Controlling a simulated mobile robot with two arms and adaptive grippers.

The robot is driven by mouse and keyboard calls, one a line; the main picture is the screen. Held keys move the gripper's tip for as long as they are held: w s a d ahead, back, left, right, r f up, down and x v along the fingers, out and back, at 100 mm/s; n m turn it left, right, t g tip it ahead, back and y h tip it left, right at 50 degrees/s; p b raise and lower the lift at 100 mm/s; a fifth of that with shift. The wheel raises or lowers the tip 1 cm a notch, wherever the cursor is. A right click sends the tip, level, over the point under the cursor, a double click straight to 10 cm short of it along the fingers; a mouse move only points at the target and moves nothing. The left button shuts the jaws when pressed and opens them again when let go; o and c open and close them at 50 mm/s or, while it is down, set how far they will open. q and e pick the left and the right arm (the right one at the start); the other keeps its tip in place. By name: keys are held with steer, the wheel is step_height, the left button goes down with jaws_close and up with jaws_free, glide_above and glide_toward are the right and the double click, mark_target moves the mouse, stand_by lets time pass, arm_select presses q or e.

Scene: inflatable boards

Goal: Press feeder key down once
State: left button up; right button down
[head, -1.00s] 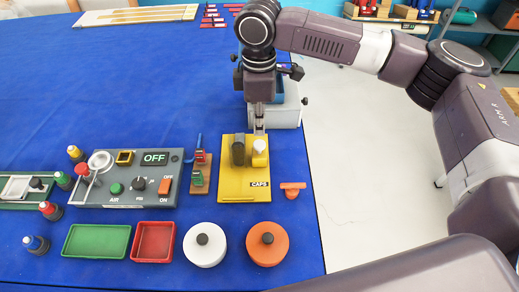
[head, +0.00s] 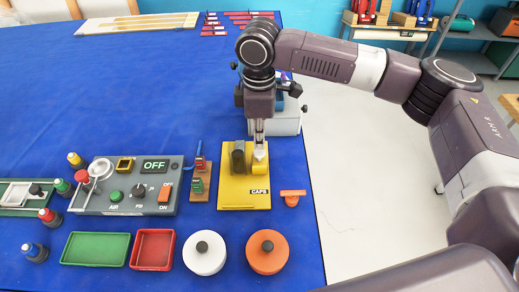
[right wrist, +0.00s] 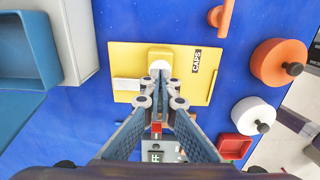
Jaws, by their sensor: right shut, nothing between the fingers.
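The yellow feeder marked CAPS (head: 232,200) stands near the table's right edge. My right gripper (head: 259,143) is shut and empty, pointing down at the top of the key. In the right wrist view the closed fingertips (right wrist: 160,73) overlap the lower edge of the key (right wrist: 160,55). They look very close to it or touching; I cannot tell which, nor whether the key is lowered. My left gripper is out of view.
A grey control panel reading OFF (head: 130,205) and a wooden block with switches (head: 199,184) stand left of the feeder. An orange T-shaped piece (head: 292,199) lies right. White (head: 204,262) and orange (head: 267,260) round lidded pots sit in front. A grey-blue bin (head: 288,122) is behind.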

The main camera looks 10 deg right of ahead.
mark_target(259, 152)
steer(key=shift+f+b, duration=0.35)
steer(key=shift+f, duration=1.9)
stand_by(0.7)
steer(key=shift+r, duration=0.1)
steer(key=shift+r+p, duration=4.5)
steer(key=shift+p, duration=0.5)
